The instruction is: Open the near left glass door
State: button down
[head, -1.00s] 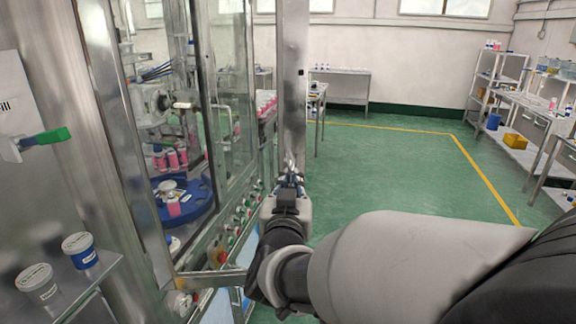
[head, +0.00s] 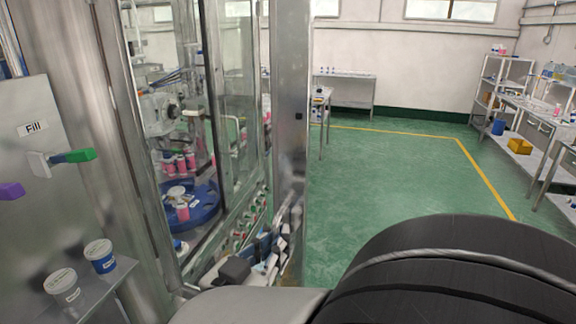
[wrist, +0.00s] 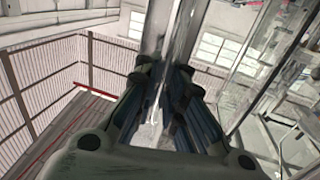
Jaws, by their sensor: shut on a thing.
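My gripper (head: 268,248) is low on the cabinet's front in the head view, beside a wide steel door post (head: 290,110). In the wrist view my gripper (wrist: 163,105) has its dark fingers closed around an upright shiny metal bar (wrist: 157,40), which looks like the door's handle or edge. A glass door panel (head: 232,120) stands left of the post, with its lower rail sloping toward me. I cannot tell how far it stands from the frame. The fingertips are partly hidden by the bar and my own arm.
Behind the glass is a blue turntable (head: 190,203) with pink cans (head: 180,163). A shelf with two tubs (head: 100,256) and a green-tipped lever (head: 72,157) are at the left. The green floor (head: 400,190) to the right is clear. Benches and shelves (head: 497,85) stand at the far right.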

jog(key=shift+r, duration=0.1)
jog(key=c, duration=1.7)
grip_release()
jog(key=shift+o, duration=0.2)
notch_tip(320, 180, up, 10)
jog(key=shift+f, duration=0.1)
